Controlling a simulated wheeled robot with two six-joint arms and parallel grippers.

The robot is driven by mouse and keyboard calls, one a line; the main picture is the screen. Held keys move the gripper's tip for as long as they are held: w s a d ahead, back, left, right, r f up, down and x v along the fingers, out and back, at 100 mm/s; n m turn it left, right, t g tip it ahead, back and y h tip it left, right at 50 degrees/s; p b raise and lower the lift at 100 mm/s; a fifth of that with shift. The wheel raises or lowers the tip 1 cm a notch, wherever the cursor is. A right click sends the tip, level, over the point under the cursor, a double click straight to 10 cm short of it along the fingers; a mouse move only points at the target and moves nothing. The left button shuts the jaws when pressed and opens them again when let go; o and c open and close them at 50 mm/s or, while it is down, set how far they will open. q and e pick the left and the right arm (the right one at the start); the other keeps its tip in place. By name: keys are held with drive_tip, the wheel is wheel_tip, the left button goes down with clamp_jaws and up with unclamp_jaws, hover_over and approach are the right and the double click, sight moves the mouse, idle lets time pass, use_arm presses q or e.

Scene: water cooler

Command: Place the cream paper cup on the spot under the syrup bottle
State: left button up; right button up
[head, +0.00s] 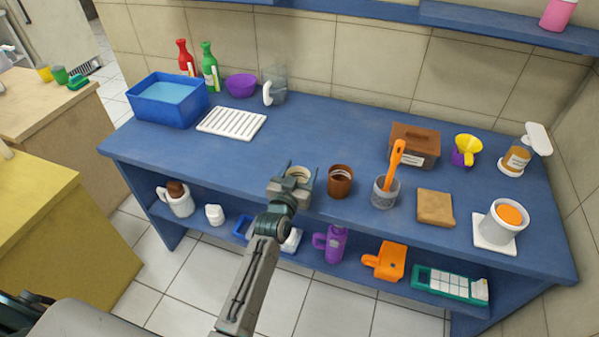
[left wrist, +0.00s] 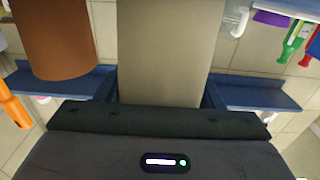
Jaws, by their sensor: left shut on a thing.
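The cream paper cup (head: 299,173) is between the fingers of my left gripper (head: 293,183), at the front edge of the blue counter. The gripper is shut on it and hides most of its body in the head view. In the left wrist view the cup (left wrist: 170,50) fills the middle as a plain cream wall. The amber syrup bottle (head: 517,158) with a white pump top stands at the far right of the counter. A pale round base shows at its foot; I cannot tell whether a separate spot is marked there. My right gripper is not in view.
A brown cup (head: 340,182) stands just right of the held cup. Farther right are a grey pot (head: 384,192) with an orange utensil, a brown box (head: 414,146), a tan slab (head: 435,208), a yellow funnel (head: 467,147) and a white mug (head: 502,222).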

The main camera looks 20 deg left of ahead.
use_arm(q)
drive_tip(key=shift+s, duration=0.15)
drive_tip(key=shift+s+d, duration=0.1)
drive_tip(key=o, duration=0.9)
drive_tip(key=shift+o, duration=1.4)
drive_tip(key=shift+f, duration=0.15)
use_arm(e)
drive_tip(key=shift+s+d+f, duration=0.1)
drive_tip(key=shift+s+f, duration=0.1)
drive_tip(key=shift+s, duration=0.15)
